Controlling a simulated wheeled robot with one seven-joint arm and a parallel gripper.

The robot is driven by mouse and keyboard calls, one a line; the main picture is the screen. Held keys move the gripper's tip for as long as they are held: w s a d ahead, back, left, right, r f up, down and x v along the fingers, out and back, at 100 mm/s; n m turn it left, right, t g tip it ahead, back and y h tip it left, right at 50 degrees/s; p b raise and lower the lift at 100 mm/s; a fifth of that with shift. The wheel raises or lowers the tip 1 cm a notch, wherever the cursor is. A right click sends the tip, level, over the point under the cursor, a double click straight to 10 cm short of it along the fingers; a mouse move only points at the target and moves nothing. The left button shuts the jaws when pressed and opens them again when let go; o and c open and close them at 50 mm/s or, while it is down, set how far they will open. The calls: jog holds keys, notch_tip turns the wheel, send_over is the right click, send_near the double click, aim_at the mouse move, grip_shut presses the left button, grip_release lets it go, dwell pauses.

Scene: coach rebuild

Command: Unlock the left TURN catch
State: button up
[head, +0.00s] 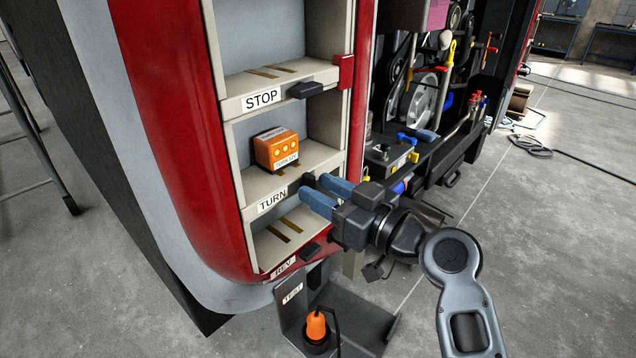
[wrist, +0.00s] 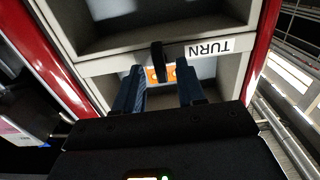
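The black TURN catch (head: 309,179) is on that sill, right of the label, and is partly hidden by my fingers in the head view. In the wrist view, the catch (wrist: 158,62) stands across the sill, and the label reads upside down. My gripper (head: 313,187) is open, with its blue fingers pointing at the sill. In the wrist view, the fingers (wrist: 160,82) are on either side of the catch, with gaps visible.
The STOP compartment above has a black catch (head: 307,90) lying along its sill. The REV compartment below has another catch (head: 311,249). A TEST stand (head: 365,322) with an orange lamp (head: 316,326) is below. Exposed machinery (head: 425,100) stands at the right.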

jog(key=shift+x, duration=0.8)
jog(key=shift+c, duration=0.3)
grip_shut()
